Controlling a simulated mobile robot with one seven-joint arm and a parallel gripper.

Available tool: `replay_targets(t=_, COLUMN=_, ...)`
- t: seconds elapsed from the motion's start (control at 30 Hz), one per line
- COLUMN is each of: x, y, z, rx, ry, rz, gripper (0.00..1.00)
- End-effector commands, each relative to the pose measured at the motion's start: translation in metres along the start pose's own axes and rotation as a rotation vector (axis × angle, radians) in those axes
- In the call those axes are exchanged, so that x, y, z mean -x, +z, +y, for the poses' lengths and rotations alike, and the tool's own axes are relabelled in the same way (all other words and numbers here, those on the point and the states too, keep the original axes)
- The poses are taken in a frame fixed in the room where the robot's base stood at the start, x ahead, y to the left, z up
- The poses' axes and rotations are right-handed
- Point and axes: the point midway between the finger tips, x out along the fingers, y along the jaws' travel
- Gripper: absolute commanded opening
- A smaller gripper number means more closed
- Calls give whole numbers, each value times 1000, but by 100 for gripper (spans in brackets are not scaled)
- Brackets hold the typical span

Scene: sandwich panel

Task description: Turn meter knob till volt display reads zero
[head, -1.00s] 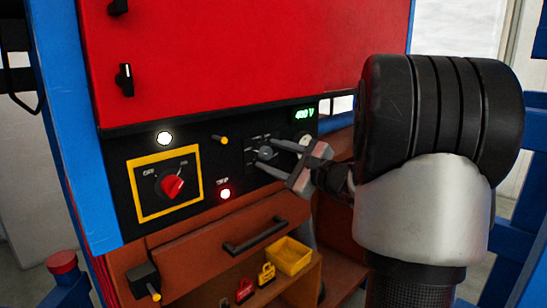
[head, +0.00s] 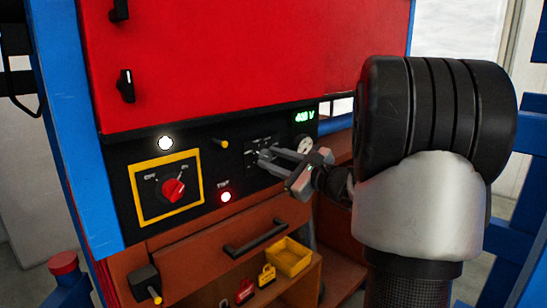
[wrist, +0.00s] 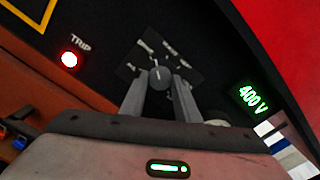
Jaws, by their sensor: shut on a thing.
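The meter knob (wrist: 160,77) is a round dark-grey knob with a light pointer line, on a black panel with pale marks around it. My gripper (wrist: 159,88) has a finger on either side of the knob and is shut on it. In the head view my gripper (head: 267,157) reaches the panel from the right, and its fingers mostly hide the knob. The volt display (wrist: 253,97) shows green digits reading 400 V. It also shows in the head view (head: 304,116), at the upper right of the panel.
A red rotary switch (head: 173,189) in a yellow frame sits left on the panel. A lit red TRIP lamp (head: 226,197), a white lamp (head: 165,143) and a yellow-tipped toggle (head: 221,143) are nearby. A round white gauge (head: 304,145) is close above my gripper. A drawer (head: 220,245) lies below.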

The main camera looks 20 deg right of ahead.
Motion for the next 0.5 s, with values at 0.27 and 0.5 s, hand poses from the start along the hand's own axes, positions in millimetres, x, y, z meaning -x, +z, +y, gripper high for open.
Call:
replay_targets(t=0.27, x=0, y=1, z=-1, rx=-240, ry=1, rz=3, gripper=6)
replay_targets(t=0.5, x=0, y=1, z=0, rx=-417, ry=1, rz=4, gripper=6)
